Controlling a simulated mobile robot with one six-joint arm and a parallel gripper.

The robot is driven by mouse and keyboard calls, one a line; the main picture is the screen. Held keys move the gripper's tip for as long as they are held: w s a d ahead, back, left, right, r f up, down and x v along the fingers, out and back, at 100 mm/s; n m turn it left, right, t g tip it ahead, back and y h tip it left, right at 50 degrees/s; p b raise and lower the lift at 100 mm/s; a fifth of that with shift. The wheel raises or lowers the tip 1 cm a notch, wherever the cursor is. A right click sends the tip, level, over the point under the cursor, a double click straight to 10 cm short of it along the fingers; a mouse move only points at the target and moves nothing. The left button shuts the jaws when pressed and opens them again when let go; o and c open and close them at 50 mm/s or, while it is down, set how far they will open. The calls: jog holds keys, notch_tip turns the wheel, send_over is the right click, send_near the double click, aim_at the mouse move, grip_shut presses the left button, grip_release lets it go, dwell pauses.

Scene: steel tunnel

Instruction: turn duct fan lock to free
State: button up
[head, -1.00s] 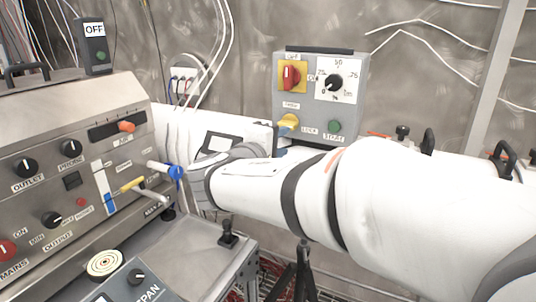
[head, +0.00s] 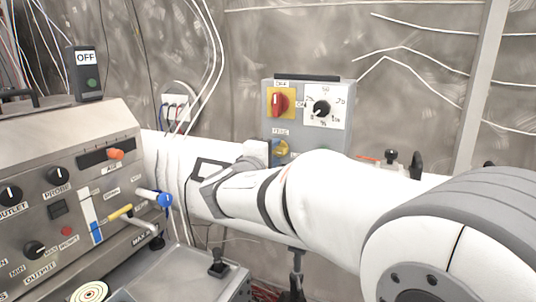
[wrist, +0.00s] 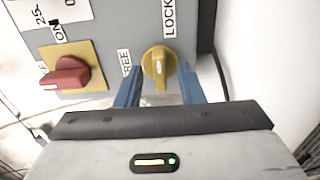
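The yellow fan lock knob (wrist: 158,67) is on the grey panel (wrist: 108,20) in the wrist view. Its ridge runs up and down in that picture, in line with the LOCK label (wrist: 168,18); the FREE label (wrist: 125,63) is to its left. My gripper (wrist: 160,79) is open, with one blue finger on each side of the knob and visible gaps between. Whether the fingertips reach past the knob's face, I cannot tell. In the head view, the knob (head: 281,148) shows below its FREE label, partly hidden by my gripper.
A red switch (head: 279,103) on a yellow plate and a black dial (head: 321,108) sit above the knob on the same panel. A steel console (head: 60,190) with knobs and a blue-ended lever (head: 164,200) stands at the left.

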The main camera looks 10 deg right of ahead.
jog(key=shift+a, duration=0.1)
grip_shut()
dwell(0.4)
jog(key=n, duration=0.2)
jog(key=shift+n+b, duration=0.35)
jog(key=shift+n, duration=0.05)
jog(key=n, duration=0.3)
jog(key=shift+n, duration=0.3)
jog(key=n+p, duration=0.2)
jog(key=n, duration=0.4)
jog(key=shift+r, duration=0.15)
jog(key=shift+n+p, duration=1.75)
jog(key=shift+n, duration=1.05)
